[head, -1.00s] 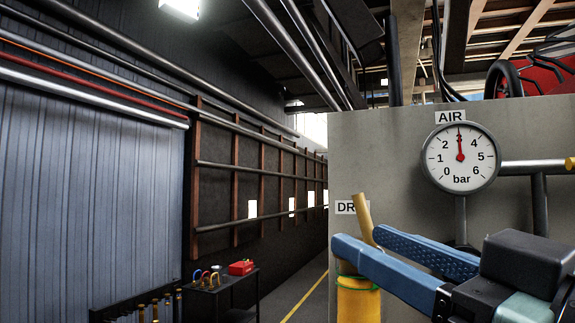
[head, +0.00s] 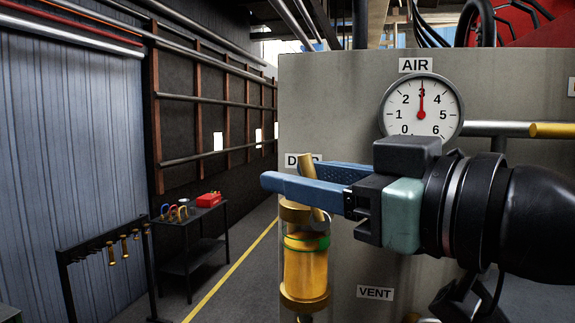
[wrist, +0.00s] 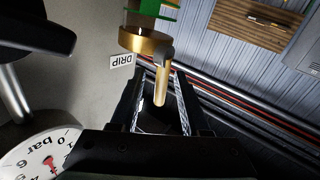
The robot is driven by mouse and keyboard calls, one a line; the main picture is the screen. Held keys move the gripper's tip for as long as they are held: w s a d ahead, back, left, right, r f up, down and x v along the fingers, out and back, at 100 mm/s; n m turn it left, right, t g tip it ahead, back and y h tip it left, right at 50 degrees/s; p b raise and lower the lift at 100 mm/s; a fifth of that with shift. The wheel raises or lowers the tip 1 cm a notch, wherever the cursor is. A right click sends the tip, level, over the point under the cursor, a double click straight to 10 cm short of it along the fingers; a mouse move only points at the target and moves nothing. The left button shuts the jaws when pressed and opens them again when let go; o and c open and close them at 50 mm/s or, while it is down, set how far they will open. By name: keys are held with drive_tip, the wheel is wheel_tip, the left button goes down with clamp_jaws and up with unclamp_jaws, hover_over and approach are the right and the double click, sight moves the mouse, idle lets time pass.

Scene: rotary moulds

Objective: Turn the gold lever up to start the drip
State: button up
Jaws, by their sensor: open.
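The gold lever (head: 306,168) stands up from the gold-capped drip unit, leaning slightly left at its top. My gripper (head: 284,178) reaches in from the right with its two blue fingers apart. The lever passes between them; the near finger hides its middle. In the wrist view the lever (wrist: 160,85) lies between the open fingers (wrist: 160,104), with a gap showing on both sides. The drip unit's amber bowl (head: 305,268) has a green band and sits below the fingers.
The grey panel (head: 340,90) stands behind. The AIR gauge (head: 422,103) points to 3 bar, close above my wrist. A pipe with a gold end (head: 552,130) is at right, a VENT label (head: 375,293) below. A side table (head: 190,238) and open floor lie left.

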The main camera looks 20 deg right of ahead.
drive_tip(key=shift+x, duration=1.05)
drive_tip(key=shift+w+a, duration=0.1)
clamp_jaws()
